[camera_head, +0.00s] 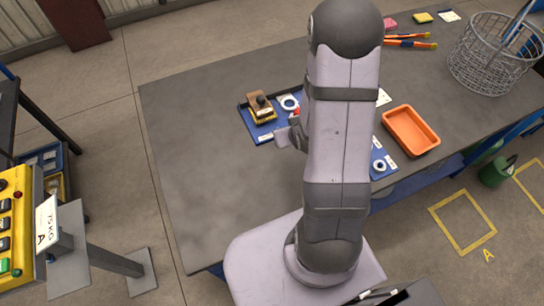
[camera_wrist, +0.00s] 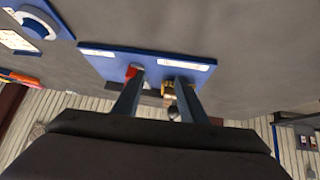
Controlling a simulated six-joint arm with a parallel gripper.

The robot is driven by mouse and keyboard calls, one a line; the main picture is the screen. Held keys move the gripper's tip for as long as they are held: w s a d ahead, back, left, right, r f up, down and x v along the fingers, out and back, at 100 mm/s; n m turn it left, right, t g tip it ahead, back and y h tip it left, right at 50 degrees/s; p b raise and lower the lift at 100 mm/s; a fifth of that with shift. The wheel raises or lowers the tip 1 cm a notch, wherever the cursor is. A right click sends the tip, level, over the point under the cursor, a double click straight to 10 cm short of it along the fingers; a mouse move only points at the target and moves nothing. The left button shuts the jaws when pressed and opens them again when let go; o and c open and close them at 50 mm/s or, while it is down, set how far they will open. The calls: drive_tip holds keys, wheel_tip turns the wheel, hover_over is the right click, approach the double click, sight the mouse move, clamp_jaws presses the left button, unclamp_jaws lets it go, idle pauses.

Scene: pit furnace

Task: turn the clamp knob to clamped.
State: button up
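In the head view a brown and yellow block with a dark round knob (camera_head: 261,101) stands on a blue board (camera_head: 249,123). A small red part (camera_head: 296,112) shows beside my arm on the right of this board. My gripper (camera_head: 284,137) is low over the board's near right side, partly hidden by my arm. In the wrist view its two fingers (camera_wrist: 160,80) are apart. A red part (camera_wrist: 131,72) shows by the left fingertip, and a yellowish part (camera_wrist: 168,90) shows between the fingers, with a dark rounded shape below it. I cannot tell which is the clamp knob or whether anything is touched.
An orange tray (camera_head: 411,131) and a wire basket (camera_head: 488,58) stand on the right of the grey table (camera_head: 200,150). Orange-handled tools (camera_head: 410,41) lie at the back. A second blue board (camera_head: 381,168) is partly behind my arm. The table's left is clear.

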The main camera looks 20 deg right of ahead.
drive_tip(key=s+a+r+n+g+y+p, duration=0.1)
drive_tip(key=s+a+r+g+p, duration=0.1)
drive_tip(key=s+a+r+g, duration=0.5)
drive_tip(key=shift+s+a+r, duration=2.1)
drive_tip(key=shift+s+a, duration=0.25)
drive_tip(key=shift+s, duration=1)
